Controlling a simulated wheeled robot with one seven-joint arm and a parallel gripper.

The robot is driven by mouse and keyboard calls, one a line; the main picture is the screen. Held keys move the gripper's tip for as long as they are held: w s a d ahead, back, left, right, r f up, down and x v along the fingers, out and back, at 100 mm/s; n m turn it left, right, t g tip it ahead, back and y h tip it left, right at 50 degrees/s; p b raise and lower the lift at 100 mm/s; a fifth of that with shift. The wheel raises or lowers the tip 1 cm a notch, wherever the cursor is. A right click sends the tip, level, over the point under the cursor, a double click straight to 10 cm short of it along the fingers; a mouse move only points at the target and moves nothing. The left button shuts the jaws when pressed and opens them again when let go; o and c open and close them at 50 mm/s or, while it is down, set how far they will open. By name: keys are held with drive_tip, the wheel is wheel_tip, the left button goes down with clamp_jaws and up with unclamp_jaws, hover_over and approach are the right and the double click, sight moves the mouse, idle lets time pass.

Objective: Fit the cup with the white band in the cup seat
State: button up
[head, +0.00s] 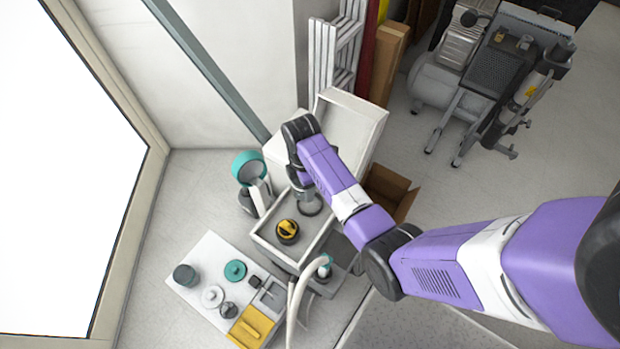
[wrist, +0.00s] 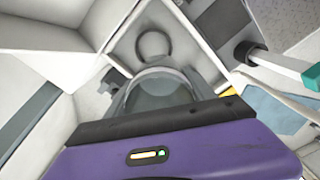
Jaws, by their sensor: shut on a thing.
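My gripper (head: 306,190) is over the back part of an open light-grey box (head: 272,254). In the head view my arm and gripper mostly hide the cup. A dark ring (wrist: 153,43), which looks like the cup seat, lies on the box floor just beyond the cup. It also shows below the gripper in the head view (head: 311,209). The cup appears apart from the ring; its height above the floor I cannot tell.
A black and yellow knob (head: 287,231) stands in the box's front part. The raised lid (head: 347,128) is close behind my gripper. A white board (head: 205,257) holds several small parts, left of a teal-topped hose handpiece (head: 324,266). A teal round thing (head: 248,166) stands left of the box.

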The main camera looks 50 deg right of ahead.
drive_tip(key=shift+s+d+r+n, duration=0.1)
drive_tip(key=shift+d+n, duration=0.35)
drive_tip(key=shift+d, duration=0.25)
drive_tip(key=shift+s+d+r+n, duration=0.1)
drive_tip(key=shift+d+n, duration=0.35)
drive_tip(key=shift+d, duration=0.25)
drive_tip(key=b, duration=0.5)
hover_over(311, 206)
drive_tip(key=shift+w+d+f, duration=0.1)
drive_tip(key=shift+w+f, duration=0.05)
drive_tip(key=shift+f, duration=0.9)
drive_tip(key=shift+w+f, duration=0.15)
drive_tip(key=shift+f, duration=0.9)
drive_tip(key=shift+f, duration=0.2)
drive_tip(key=shift+f+b, duration=1.4)
drive_tip(key=shift+f, duration=1.5)
drive_tip(key=shift+f, duration=0.1)
drive_tip(key=shift+f+b, duration=0.85)
drive_tip(key=shift+f, duration=0.45)
drive_tip(key=shift+s+f+b, duration=0.25)
drive_tip(key=shift+f+b, duration=0.35)
drive_tip(key=shift+f, duration=0.3)
drive_tip(key=o, duration=1.5)
drive_tip(key=shift+f, duration=0.1)
drive_tip(key=shift+c, duration=0.2)
wheel_tip(311, 206, up, 10)
drive_tip(key=p, duration=0.3)
drive_tip(key=shift+w+f, duration=0.2)
drive_tip(key=shift+w, duration=0.05)
